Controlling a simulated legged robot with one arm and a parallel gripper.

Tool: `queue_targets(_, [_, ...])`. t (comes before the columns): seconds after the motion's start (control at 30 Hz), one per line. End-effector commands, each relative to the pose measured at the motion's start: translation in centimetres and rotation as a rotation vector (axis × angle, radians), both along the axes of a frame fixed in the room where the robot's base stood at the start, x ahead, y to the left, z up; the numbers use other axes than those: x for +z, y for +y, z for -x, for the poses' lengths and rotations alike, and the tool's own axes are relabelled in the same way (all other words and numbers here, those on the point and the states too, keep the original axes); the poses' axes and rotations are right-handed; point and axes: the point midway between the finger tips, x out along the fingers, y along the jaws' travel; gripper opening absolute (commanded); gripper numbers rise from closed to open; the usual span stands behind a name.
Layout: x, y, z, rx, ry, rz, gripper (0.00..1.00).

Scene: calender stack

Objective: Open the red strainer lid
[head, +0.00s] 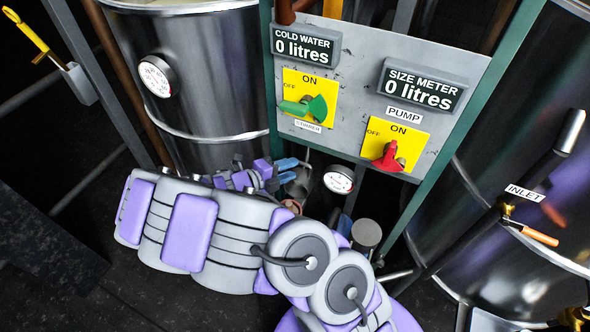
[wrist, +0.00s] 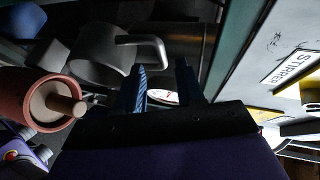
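A dull red round part with a tan knob (wrist: 40,100) is at the left of the wrist view; it looks like the red strainer lid, but I cannot tell whether it is open or closed. In the head view a small reddish piece (head: 291,207) shows behind my arm, mostly hidden. My gripper (head: 290,170) is below the control panel, its blue fingers pointing right. In the wrist view my gripper (wrist: 160,80) has its two dark fingers apart with nothing held between them. The red part is to the left of the fingers, apart from them.
A grey metal body with a bent handle (wrist: 125,55) is beyond the fingers. The control panel (head: 345,110) has a green stirrer switch (head: 305,108) and a red pump switch (head: 388,158). Steel tanks stand left (head: 205,70) and right (head: 480,200). A gauge (head: 339,180) sits below the panel.

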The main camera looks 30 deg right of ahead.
Motion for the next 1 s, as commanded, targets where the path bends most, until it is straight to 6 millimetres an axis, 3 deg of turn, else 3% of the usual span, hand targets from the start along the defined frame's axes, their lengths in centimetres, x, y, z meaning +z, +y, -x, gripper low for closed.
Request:
queue_targets(0.2, [-0.8, -2.5, -0.4, -0.001, 0.0, -0.001, 0.38])
queue_targets(0.63, [-0.9, -3.0, -0.5, 0.0, 0.0, 0.0, 0.37])
queue_targets(1.0, [-0.9, -3.1, -0.5, 0.0, 0.0, -0.001, 0.02])
